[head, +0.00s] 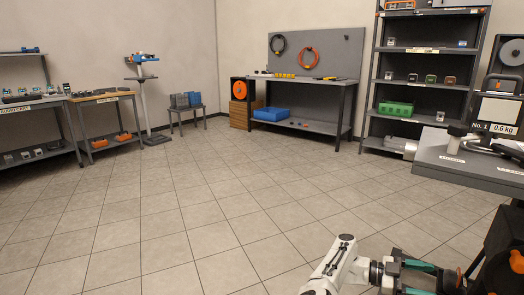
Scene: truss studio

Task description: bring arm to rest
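My arm (343,262) shows at the bottom right of the head view, a white link with dark joints. It reaches low over the tiled floor, and its far end runs toward the right edge. Dark and teal parts (412,265) sit at that end, near an orange and black shape at the picture's corner. The fingertips cannot be made out clearly, so I cannot tell whether the gripper is open or holds anything.
A grey table (470,170) stands close at the right, above the arm's end. A dark shelf (425,70) and a workbench (310,125) with a pegboard stand at the back. Benches (100,97) line the left. The tiled floor (170,220) in the middle is clear.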

